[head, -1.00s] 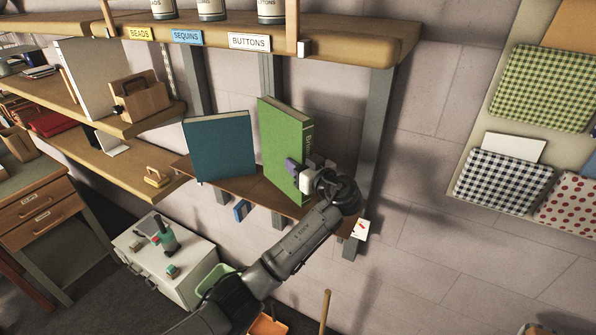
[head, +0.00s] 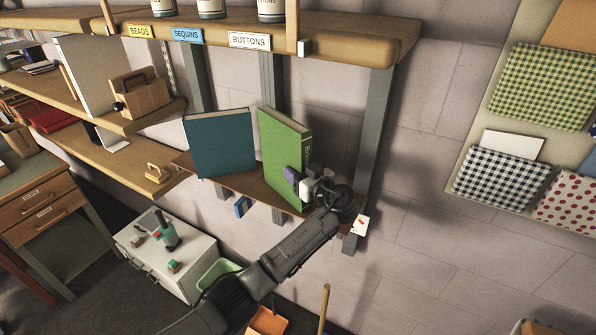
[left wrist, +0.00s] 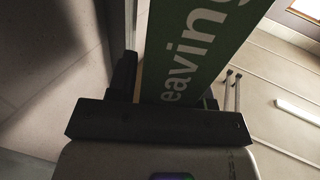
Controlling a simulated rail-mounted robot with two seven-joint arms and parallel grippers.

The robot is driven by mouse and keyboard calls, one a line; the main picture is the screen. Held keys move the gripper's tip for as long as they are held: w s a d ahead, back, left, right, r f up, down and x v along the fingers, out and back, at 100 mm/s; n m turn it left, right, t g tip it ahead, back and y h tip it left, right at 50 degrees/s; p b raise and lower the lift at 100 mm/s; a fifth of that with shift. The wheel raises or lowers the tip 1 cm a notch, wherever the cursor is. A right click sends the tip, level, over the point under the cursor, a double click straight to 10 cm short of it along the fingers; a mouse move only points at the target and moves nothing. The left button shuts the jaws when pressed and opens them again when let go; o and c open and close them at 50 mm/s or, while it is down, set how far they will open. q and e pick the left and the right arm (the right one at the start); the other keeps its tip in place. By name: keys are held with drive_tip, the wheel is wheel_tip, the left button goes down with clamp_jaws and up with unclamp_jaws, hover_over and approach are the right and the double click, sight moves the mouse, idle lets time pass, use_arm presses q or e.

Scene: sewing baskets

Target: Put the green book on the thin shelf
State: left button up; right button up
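The green book (head: 280,150) is upright at the right part of the thin brown shelf (head: 240,182), its spine facing out toward my arm. Its lower edge is at the shelf's level; I cannot tell whether it rests on the board. My left gripper (head: 300,184) is shut on the book's spine edge, with one finger visible on the front cover and the other mostly hidden. In the left wrist view the book's lettered spine (left wrist: 190,55) sits between the two dark fingers. My right gripper is in neither view.
A teal book (head: 220,145) leans on the same shelf, left of the green one, with a gap between them. A thick shelf (head: 350,40) with labels and jars hangs above. Grey brackets (head: 373,120) stand behind. A white card (head: 361,225) is at the shelf's right end.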

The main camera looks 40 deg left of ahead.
use_arm(q)
drive_tip(key=shift+o, duration=1.3)
drive_tip(key=shift+r, duration=0.1)
drive_tip(key=shift+r+p, duration=0.25)
drive_tip(key=shift+p, duration=0.15)
drive_tip(key=b+v, duration=0.5)
drive_tip(key=v, duration=0.7)
drive_tip(key=shift+f, duration=0.2)
